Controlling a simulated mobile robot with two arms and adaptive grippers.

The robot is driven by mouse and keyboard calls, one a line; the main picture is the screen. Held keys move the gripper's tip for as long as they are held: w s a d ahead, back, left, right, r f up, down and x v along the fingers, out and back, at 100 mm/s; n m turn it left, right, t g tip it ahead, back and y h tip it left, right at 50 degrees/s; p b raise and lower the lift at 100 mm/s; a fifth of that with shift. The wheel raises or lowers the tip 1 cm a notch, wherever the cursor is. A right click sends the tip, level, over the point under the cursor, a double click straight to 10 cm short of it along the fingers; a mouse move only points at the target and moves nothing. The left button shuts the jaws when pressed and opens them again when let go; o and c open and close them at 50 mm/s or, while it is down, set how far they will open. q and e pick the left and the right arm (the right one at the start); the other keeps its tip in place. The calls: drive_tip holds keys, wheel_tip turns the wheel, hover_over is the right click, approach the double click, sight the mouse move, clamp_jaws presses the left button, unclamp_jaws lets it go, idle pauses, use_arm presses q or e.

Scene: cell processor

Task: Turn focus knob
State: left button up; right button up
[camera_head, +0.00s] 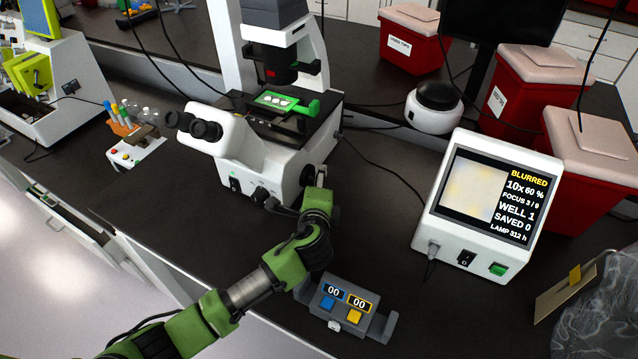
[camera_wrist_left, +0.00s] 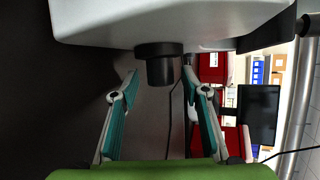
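The white microscope (camera_head: 268,160) stands on the dark bench, with a green well plate holder (camera_head: 285,103) on its stage. A black focus knob (camera_head: 309,175) sticks out low on its right side. In the left wrist view the knob (camera_wrist_left: 160,64) is a black cylinder between the fingertips, with gaps on both sides. My left gripper (camera_head: 305,205) is open at the knob; its fingers (camera_wrist_left: 159,78) show teal pads. The display (camera_head: 489,200) reads BLURRED, 10x, 60 %, FOCUS 3/9, WELL 1, SAVED 0. My right gripper is not in view.
A grey counter box (camera_head: 343,303) with blue and yellow buttons lies near my left arm. Red bins (camera_head: 410,45) stand behind, and a white round device (camera_head: 434,107) stands at the back. A tube rack (camera_head: 135,142) is left of the microscope. Cables cross the bench.

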use_arm(q)
drive_tip(key=v, duration=1.2)
drive_tip(key=shift+s+d, duration=0.1)
